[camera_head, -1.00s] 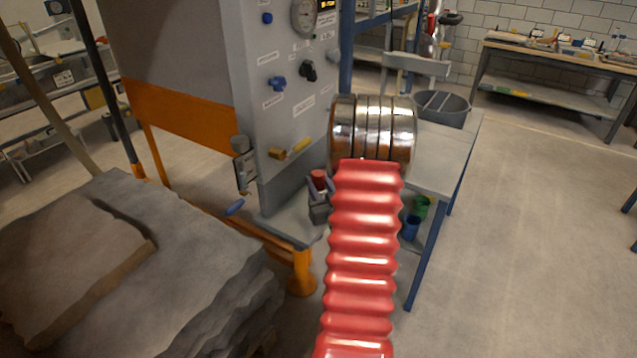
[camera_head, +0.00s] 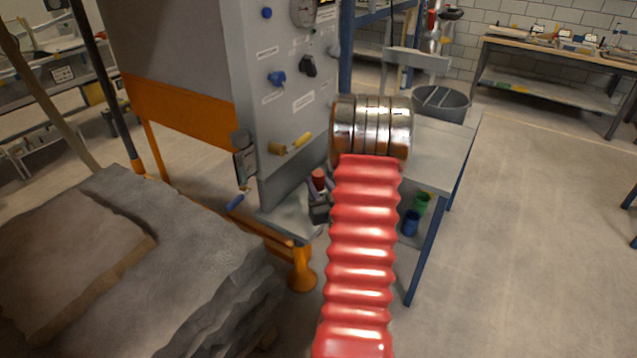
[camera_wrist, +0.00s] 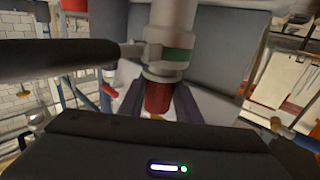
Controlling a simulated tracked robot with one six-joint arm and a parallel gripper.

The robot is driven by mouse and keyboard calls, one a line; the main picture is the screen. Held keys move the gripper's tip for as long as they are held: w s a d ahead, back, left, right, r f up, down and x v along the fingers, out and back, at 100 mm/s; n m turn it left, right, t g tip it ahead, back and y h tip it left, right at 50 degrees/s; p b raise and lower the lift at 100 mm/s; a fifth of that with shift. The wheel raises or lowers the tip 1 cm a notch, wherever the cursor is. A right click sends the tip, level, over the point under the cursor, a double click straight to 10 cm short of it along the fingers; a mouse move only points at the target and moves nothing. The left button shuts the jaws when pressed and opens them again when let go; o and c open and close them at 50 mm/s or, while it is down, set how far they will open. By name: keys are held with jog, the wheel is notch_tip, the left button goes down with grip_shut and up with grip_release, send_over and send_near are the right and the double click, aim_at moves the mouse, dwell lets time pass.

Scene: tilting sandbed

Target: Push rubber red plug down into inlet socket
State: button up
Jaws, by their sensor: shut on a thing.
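The red plug (camera_head: 319,178) shows as a small red cylinder at my gripper (camera_head: 320,208), left of my red ribbed arm. In the wrist view the red plug (camera_wrist: 157,97) stands between the two dark fingers of my gripper (camera_wrist: 158,105), which are shut on it. A grey pipe fitting (camera_wrist: 168,40) with a green band meets the plug's end in that view. I cannot tell whether this fitting is the inlet socket, nor whether the plug is inside it. The arm hides part of the area around the gripper in the head view.
A grey panel (camera_head: 260,110) with a gauge, knobs and a yellow-handled valve (camera_head: 290,146) stands close behind the gripper. Layered grey slabs (camera_head: 150,260) lie at left. Open floor lies farther right.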

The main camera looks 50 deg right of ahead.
jog(key=shift+f, duration=0.4)
jog(key=o, duration=1.3)
jog(key=shift+s, duration=0.1)
jog(key=v, duration=1.3)
jog(key=shift+s+a+f, duration=0.1)
jog(key=shift+s+a, duration=0.15)
jog(key=shift+f, duration=0.1)
